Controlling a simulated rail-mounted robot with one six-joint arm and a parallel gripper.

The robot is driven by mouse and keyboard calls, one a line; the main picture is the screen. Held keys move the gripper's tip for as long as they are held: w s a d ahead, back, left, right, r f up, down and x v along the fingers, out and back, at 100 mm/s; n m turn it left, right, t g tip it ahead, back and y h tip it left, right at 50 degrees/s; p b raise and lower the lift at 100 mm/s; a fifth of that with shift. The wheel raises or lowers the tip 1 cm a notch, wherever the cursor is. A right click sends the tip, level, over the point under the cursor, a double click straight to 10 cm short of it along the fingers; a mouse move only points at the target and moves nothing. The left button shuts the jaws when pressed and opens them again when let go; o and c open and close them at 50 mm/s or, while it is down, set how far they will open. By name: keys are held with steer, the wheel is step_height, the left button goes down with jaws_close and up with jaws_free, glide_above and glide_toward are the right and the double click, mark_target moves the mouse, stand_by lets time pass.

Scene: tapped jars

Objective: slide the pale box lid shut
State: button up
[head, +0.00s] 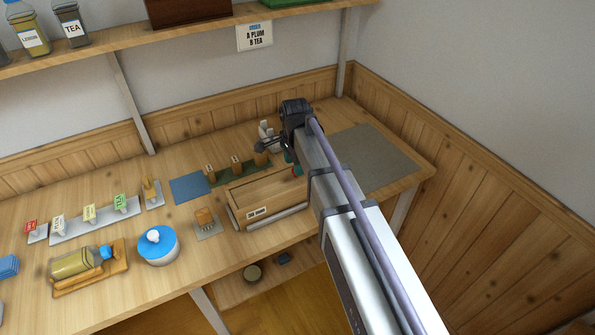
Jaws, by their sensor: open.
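The pale wooden box (277,217) stands near the front edge of the table, with a small white label on its front. Its top looks like a pale recessed panel between raised edges. I cannot tell clearly where its lid lies or how far it is open, and my arm hides the box's right end. My gripper (263,145) is open, behind and above the box, apart from it. It is small and dark here, close to a whitish object (267,130), and I cannot tell whether they touch.
A green rack (228,175) with wooden stamps or taps stands behind the box. A blue mat (190,187) and a small wooden block (204,216) lie left of it. A blue-lidded jar (158,246) and a lying bottle (75,264) are further left. A grey mat (375,152) is clear at right.

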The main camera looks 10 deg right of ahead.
steer(key=shift+r+p, duration=2.35)
steer(key=shift+r, duration=0.3)
step_height(320, 180, up, 11)
steer(key=p, duration=1)
steer(key=shift+p, duration=0.4)
steer(key=shift+f, duration=0.1)
